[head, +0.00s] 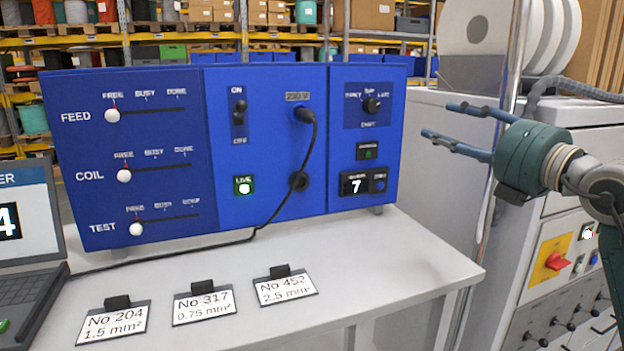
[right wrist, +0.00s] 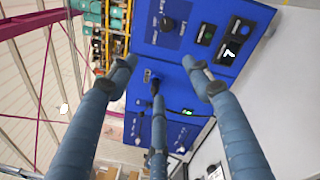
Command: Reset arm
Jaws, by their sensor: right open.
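My right gripper (head: 438,121) is at the upper right in the head view, its fingers spread and pointing left toward the blue control panel (head: 262,212). It is open and empty, apart from the panel. In the right wrist view my right gripper (right wrist: 158,72) shows its blue-grey fingers apart, with the panel (right wrist: 172,85) beyond and nothing between them. The panel has FEED, COIL and TEST sliders with white knobs, each at FREE. A black plug (head: 305,115) sits in the 230 V socket, the LIVE lamp (head: 244,186) is green, and a display (head: 356,184) reads 7. My left gripper is not in view.
The panel stands on a pale table (head: 400,265) with several label cards, such as No 317 (head: 204,305). A laptop (head: 28,215) is at left. A grey cabinet (head: 455,150) with white reels (head: 480,35) stands at right, near my right arm. Shelving is behind.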

